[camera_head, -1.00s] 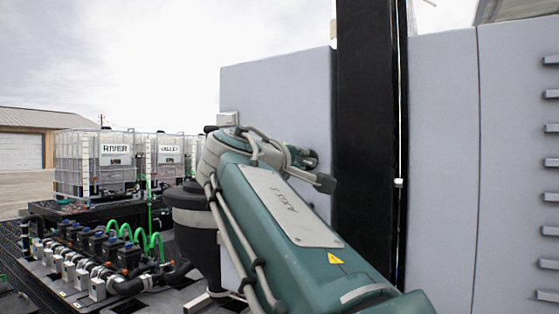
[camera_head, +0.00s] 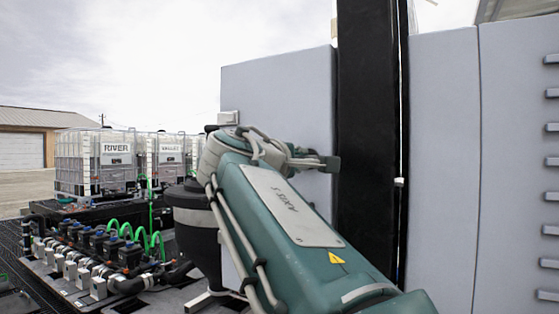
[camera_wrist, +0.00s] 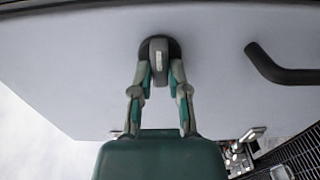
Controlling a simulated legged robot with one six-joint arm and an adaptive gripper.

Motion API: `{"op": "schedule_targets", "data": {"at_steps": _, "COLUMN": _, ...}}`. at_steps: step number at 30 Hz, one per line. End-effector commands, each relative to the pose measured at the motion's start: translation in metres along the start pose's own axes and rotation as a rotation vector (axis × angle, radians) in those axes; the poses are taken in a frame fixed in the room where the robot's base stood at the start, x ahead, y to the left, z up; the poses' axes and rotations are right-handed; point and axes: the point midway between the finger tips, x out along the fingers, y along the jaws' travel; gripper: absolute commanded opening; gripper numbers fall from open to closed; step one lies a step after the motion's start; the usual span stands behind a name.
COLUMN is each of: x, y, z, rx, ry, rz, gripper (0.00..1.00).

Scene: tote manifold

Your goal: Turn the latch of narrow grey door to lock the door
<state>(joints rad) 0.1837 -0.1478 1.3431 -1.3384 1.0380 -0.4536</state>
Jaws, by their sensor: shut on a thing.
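The narrow grey door (camera_head: 275,95) stands beyond my arm, left of a black post. In the wrist view the door panel (camera_wrist: 75,60) fills most of the upper picture. Its latch (camera_wrist: 160,50) is a grey, elongated knob on a round dark base. My gripper (camera_wrist: 161,76) is shut on this latch, with one finger on each side of it. The wrist view does not clearly show whether the bolt is engaged.
A bent black handle (camera_wrist: 280,68) projects right of the latch in the wrist view. The black post (camera_head: 366,150) and a wide grey cabinet (camera_head: 440,150) stand to the right. Pipes and valves (camera_head: 100,245) and caged tanks (camera_head: 95,165) are at left.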

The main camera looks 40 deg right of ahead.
Motion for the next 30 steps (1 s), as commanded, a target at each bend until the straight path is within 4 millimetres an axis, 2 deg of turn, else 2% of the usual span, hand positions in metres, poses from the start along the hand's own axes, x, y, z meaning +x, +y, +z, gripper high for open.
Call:
{"op": "schedule_targets", "data": {"at_steps": 2, "x": 0.001, "y": -0.004, "z": -0.003, "rx": -0.005, "ry": 0.003, "rz": -0.007, "gripper": 0.00}}
{"op": "schedule_targets", "data": {"at_steps": 3, "x": 0.001, "y": -0.004, "z": -0.003, "rx": -0.005, "ry": 0.003, "rz": -0.007, "gripper": 0.30}}
{"op": "schedule_targets", "data": {"at_steps": 5, "x": 0.001, "y": -0.004, "z": -0.003, "rx": -0.005, "ry": 0.003, "rz": -0.007, "gripper": 0.56}}
{"op": "schedule_targets", "data": {"at_steps": 18, "x": -0.004, "y": -0.001, "z": -0.001, "rx": -0.001, "ry": 0.001, "rz": -0.003, "gripper": 0.56}}
{"op": "schedule_targets", "data": {"at_steps": 20, "x": -0.010, "y": -0.001, "z": -0.002, "rx": -0.001, "ry": 0.003, "rz": -0.002, "gripper": 0.56}}
{"op": "schedule_targets", "data": {"at_steps": 30, "x": -0.068, "y": -0.002, "z": -0.003, "rx": -0.002, "ry": 0.008, "rz": -0.002, "gripper": 0.56}}
